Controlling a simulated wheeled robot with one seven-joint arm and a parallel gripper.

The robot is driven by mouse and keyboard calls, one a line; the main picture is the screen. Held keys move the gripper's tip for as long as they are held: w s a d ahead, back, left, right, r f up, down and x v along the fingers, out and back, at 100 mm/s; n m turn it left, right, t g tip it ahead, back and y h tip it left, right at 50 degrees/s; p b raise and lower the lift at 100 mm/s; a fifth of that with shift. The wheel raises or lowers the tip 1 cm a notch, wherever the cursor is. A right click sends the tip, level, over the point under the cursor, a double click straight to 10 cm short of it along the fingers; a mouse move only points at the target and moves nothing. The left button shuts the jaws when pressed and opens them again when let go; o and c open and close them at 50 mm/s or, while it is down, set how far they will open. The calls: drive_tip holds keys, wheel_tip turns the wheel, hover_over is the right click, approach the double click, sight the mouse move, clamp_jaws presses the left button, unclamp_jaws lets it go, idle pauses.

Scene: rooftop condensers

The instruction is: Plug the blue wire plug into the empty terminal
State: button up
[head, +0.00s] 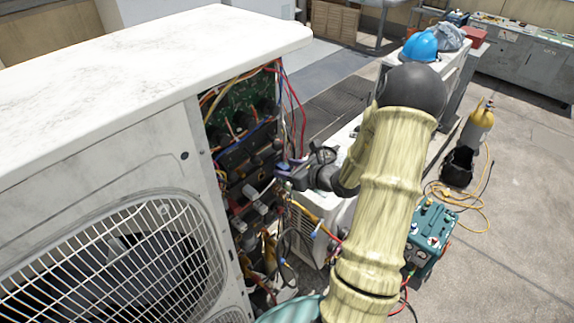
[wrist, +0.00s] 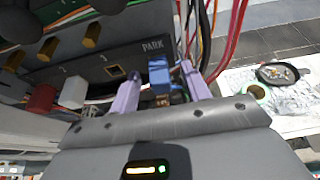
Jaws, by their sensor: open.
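The blue plug (wrist: 159,70) stands upright just below the "PARK" label on a dark panel (wrist: 75,67). My gripper (wrist: 160,82) is open, with one lavender finger on each side of the plug. I cannot tell whether either finger touches it. In the head view my gripper (head: 284,168) reaches to the right edge of the open wiring bay, and the plug is not clear there. Brass-coloured terminals (wrist: 92,34) line the dark panel to the left. One small terminal (wrist: 113,72) is near the left finger. I cannot tell for certain which terminal is the empty one.
A red plug (wrist: 42,98) and a white plug (wrist: 74,93) sit left of my gripper. Loose red wires (wrist: 232,45) hang close on the right. The condenser's white casing (head: 120,75) bounds the bay. A teal gauge box (head: 430,238) stands right of my arm.

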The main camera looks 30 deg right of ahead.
drive_tip(key=shift+w+a+f, duration=0.15)
drive_tip(key=shift+w, duration=0.15)
clamp_jaws()
idle(0.4)
